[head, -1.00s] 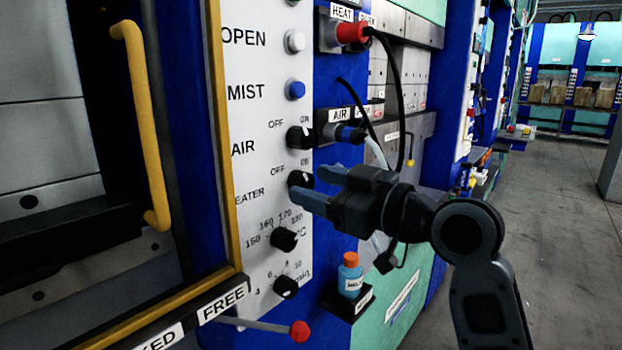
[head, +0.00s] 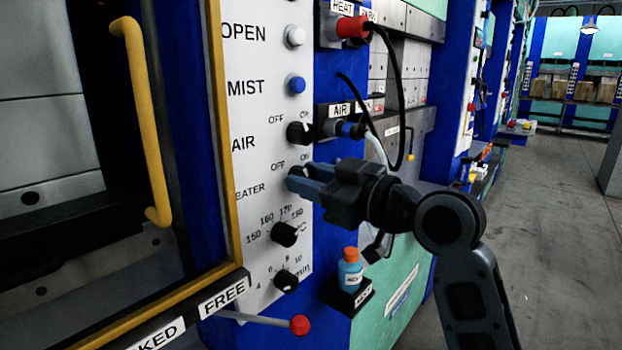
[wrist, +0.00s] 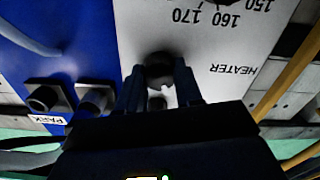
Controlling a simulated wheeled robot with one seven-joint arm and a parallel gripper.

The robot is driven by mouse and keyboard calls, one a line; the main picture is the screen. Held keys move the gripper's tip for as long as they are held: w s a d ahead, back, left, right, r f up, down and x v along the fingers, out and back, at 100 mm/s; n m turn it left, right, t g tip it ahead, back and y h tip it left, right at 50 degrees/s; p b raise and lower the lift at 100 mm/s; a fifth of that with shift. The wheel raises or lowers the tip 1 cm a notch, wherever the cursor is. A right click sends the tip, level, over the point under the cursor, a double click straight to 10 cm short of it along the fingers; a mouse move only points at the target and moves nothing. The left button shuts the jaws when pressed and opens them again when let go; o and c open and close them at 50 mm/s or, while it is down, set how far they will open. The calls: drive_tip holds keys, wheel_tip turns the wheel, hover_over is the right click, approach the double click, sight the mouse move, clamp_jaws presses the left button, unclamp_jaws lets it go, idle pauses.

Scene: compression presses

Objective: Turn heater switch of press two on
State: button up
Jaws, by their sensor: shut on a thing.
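The heater switch is a black round knob (wrist: 159,66) beside the HEATER lettering on the white control panel (head: 262,110). In the wrist view, which is upside down, it sits between my two fingers. My gripper (head: 300,180) reaches it from the right in the head view and is shut on it. The fingers hide most of the knob in the head view, so I cannot tell which way it points. OFF is printed at its upper left and ON at its upper right.
The black air switch (head: 299,133) is just above, and the temperature dial (head: 285,234) and timer dial (head: 286,281) are below. A blue bottle (head: 350,275) stands on a small shelf under my gripper. A black cable (head: 399,90) hangs behind. A red-knobbed lever (head: 299,325) juts out lower down.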

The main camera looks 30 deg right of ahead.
drive_tip(key=shift+c, duration=0.5)
drive_tip(key=shift+m, duration=0.3)
drive_tip(key=m+p, duration=0.3)
drive_tip(key=m, duration=0.1)
drive_tip(key=shift+r+m+p, duration=0.15)
drive_tip(key=shift+m+p, duration=0.15)
drive_tip(key=m+p, duration=0.3)
drive_tip(key=m, duration=0.1)
drive_tip(key=shift+d+m+p, duration=0.1)
drive_tip(key=shift+m+p, duration=0.65)
drive_tip(key=shift+m, duration=0.45)
drive_tip(key=shift+f, duration=0.2)
drive_tip(key=o, duration=1)
